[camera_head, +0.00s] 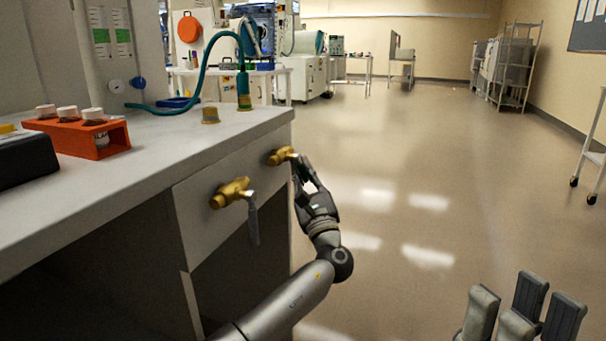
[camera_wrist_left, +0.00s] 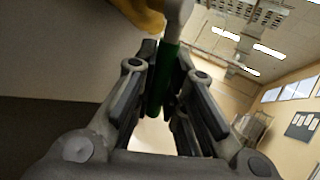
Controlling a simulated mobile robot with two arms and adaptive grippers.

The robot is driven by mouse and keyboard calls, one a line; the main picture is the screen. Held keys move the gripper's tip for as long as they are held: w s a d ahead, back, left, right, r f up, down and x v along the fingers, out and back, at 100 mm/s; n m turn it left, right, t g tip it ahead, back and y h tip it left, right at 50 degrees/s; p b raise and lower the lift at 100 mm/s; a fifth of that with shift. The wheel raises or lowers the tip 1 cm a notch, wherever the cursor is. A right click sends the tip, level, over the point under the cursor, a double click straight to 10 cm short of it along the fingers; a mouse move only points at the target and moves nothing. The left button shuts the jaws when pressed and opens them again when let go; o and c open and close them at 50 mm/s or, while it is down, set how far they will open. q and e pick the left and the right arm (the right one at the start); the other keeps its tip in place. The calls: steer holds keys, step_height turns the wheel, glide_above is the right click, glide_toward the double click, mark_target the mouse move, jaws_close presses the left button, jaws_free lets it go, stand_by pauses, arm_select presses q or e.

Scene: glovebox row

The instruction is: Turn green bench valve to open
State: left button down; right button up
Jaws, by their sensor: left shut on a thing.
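The green bench valve has a brass body (camera_head: 281,156) on the bench's front panel, at the far end. Its green lever (camera_wrist_left: 164,82) shows in the left wrist view between my left gripper's fingers (camera_wrist_left: 164,100). In the head view my left gripper (camera_head: 303,172) reaches up to this valve from the right and hides most of the lever. It is shut on the lever. A second brass valve (camera_head: 231,192) sits nearer, with a grey lever (camera_head: 252,220) hanging down. My right gripper (camera_head: 523,310) is at the lower right, fingers apart and empty, over the floor.
On the bench top (camera_head: 165,150) stand an orange rack (camera_head: 90,138) with capped vials and a black box (camera_head: 25,158). A teal hose (camera_head: 203,70) arches to a fitting at the bench's far end. The floor (camera_head: 430,170) to the right is open.

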arm_select(q)
steer(key=c, duration=1.5)
jaws_free()
steer(key=shift+o, duration=0.2)
steer(key=v, duration=1.2)
steer(key=shift+c, duration=0.4)
